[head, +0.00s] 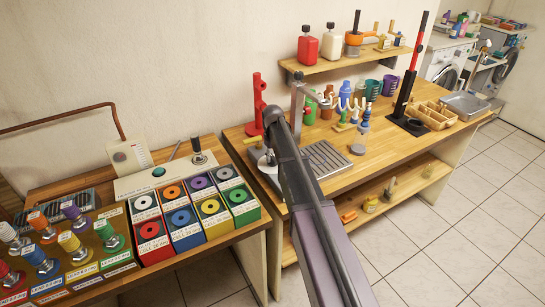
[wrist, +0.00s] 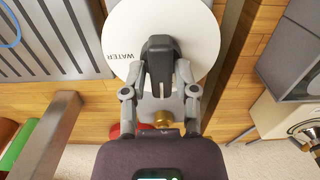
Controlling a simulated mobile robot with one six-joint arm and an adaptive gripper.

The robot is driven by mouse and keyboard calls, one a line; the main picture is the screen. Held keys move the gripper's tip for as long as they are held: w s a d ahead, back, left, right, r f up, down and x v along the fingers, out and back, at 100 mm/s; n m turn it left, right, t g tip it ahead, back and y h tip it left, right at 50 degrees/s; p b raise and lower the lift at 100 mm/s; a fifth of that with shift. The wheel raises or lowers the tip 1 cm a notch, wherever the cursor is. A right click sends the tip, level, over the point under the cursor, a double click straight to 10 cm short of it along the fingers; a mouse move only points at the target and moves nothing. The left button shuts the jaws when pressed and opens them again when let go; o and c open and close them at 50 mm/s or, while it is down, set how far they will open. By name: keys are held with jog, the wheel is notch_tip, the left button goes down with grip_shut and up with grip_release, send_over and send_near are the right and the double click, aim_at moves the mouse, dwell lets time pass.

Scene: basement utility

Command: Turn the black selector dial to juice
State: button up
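The black selector dial (wrist: 160,45) sits on a round white plate (wrist: 120,27) in the wrist view. The word WATER reads upside down on the plate's left side; no juice label is visible. My gripper (wrist: 161,65) has its two grey fingers drawn in on either side of the dial, and they appear to touch it. In the head view the white plate (head: 267,160) shows beside my arm on the wooden counter.
A slotted metal drip tray (head: 328,160) lies right of my arm. A red mill-like object (head: 259,100) stands behind the plate. A brass fitting (wrist: 161,118) shows below the gripper.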

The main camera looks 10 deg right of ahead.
aim_at(272, 156)
jog(key=shift+o, duration=0.6)
jog(key=shift+m, duration=0.4)
jog(key=shift+m, duration=2)
jog(key=m, duration=0.4)
notch_tip(272, 156, up, 14)
jog(key=p, duration=1.4)
jog(key=s+f+n+b, duration=0.1)
jog(key=s+f+b, duration=0.3)
jog(key=s, duration=0.6)
jog(key=s+f+n+b, duration=0.2)
jog(key=s+f+b, duration=0.3)
jog(key=s, duration=0.5)
jog(key=s+f+n+b, duration=0.2)
jog(key=s+f+b, duration=0.3)
jog(key=s, duration=0.5)
jog(key=shift+s, duration=0.15)
jog(key=shift+a, duration=0.15)
